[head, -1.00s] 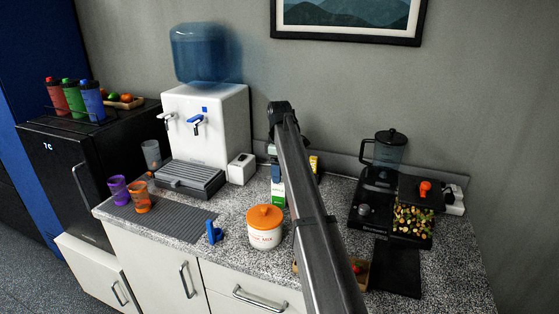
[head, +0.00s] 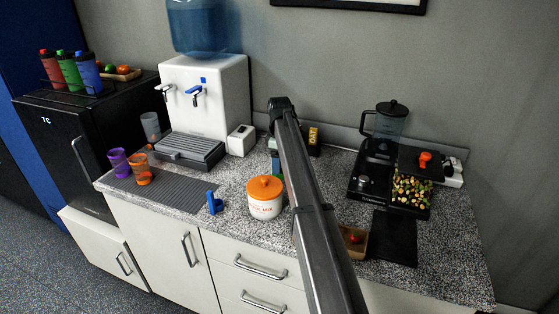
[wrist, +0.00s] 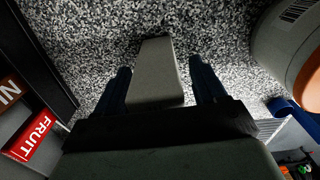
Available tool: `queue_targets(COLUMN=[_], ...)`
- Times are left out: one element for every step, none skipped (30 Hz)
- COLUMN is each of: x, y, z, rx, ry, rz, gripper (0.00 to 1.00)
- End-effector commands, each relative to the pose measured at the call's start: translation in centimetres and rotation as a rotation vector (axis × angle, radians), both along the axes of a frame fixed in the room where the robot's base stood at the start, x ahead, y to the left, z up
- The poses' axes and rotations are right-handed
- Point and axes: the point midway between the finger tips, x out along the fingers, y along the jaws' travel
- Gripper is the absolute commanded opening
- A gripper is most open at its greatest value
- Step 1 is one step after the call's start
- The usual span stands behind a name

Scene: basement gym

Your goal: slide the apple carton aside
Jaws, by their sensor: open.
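The apple carton (head: 276,164) shows in the head view as a narrow blue and green strip. It stands on the counter beside my dark arm, which hides most of it. In the wrist view a pale grey, plain-sided block (wrist: 155,82) stands between my fingers; it appears to be this carton, with no label visible. My gripper (wrist: 158,72) is open, one dark finger on each side of the block, with narrow gaps visible. In the head view my fingers are hidden behind the arm.
A white jar (head: 265,205) with an orange lid stands close by, left and in front; it also shows in the wrist view (wrist: 285,45). A dark OAT box (head: 314,138) stands behind right. A red FRUIT label (wrist: 35,135) is near my gripper. The blender (head: 388,130) stands further right.

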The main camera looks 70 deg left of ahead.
Motion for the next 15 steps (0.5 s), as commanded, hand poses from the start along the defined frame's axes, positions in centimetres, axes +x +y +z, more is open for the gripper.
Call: queue_targets(x=[0.0,0.0,0.0,0.0,0.0,0.0,0.0,0.0,0.0,0.0,0.0,0.01,0.01,0.01,0.01], y=[0.0,0.0,0.0,0.0,0.0,0.0,0.0,0.0,0.0,0.0,0.0,-0.01,-0.01,-0.01,-0.01], z=[0.02,0.02,0.02,0.02,0.03,0.03,0.03,0.03,0.03,0.03,0.04,0.04,0.04,0.04,0.04], rx=[0.0,0.0,0.0,0.0,0.0,0.0,0.0,0.0,0.0,0.0,0.0,0.0,0.0,0.0,0.0], ry=[0.0,0.0,0.0,0.0,0.0,0.0,0.0,0.0,0.0,0.0,0.0,0.0,0.0,0.0,0.0], rz=[0.0,0.0,0.0,0.0,0.0,0.0,0.0,0.0,0.0,0.0,0.0,0.0,0.0,0.0,0.0], gripper=[0.7,0.67,0.64,0.61,0.58,0.54,0.51,0.48,0.44,0.41,0.39,0.35,0.32,0.29,0.25])
